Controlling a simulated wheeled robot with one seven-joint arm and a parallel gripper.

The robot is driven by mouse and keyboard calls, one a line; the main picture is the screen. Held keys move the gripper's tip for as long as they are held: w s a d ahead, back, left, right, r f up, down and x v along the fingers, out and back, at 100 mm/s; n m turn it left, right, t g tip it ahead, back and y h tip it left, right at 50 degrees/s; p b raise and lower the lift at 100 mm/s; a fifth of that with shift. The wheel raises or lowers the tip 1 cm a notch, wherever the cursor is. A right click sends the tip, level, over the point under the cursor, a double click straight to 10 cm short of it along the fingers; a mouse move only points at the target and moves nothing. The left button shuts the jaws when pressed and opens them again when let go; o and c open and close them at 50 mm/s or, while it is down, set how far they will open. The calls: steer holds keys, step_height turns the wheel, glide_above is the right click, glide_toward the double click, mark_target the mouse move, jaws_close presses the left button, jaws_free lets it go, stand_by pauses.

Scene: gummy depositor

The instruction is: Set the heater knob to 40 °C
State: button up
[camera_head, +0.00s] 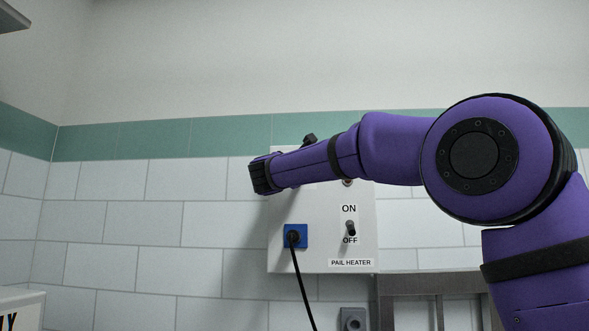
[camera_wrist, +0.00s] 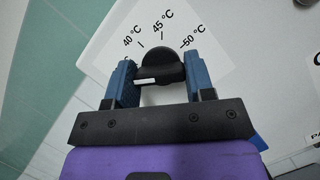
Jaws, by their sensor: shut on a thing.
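In the wrist view, the black heater knob (camera_wrist: 162,66) sits on a white dial plate (camera_wrist: 222,62) with 40 °C, 45 °C and 50 °C labels. A white mark on the knob's grip bar points left at the left finger, below the 40 °C tick. My gripper (camera_wrist: 161,80) is shut on the knob, one blue finger on each side. The left finger partly covers another label. In the head view my gripper (camera_head: 261,177) is at the upper left of the white pail heater box (camera_head: 310,255). The knob's face cannot be made out there.
An ON/OFF toggle switch (camera_head: 350,229) and a blue socket with a black plug (camera_head: 294,236) and hanging cable are low on the box. A metal frame (camera_head: 415,285) stands at the lower right. The tiled wall left of the box is clear.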

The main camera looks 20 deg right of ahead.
steer(key=m+g, duration=0.1)
steer(key=m, duration=0.2)
steer(key=m+g+h, duration=0.1)
steer(key=m, duration=0.3)
steer(key=shift+g, duration=0.4)
steer(key=m+g, duration=0.1)
steer(key=m, duration=0.4)
steer(key=shift+g+y, duration=0.4)
steer(key=o, duration=0.9)
steer(key=v, duration=1)
steer(key=shift+s+a+r, duration=0.1)
steer(key=shift+s+a, duration=0.15)
steer(key=shift+a, duration=0.05)
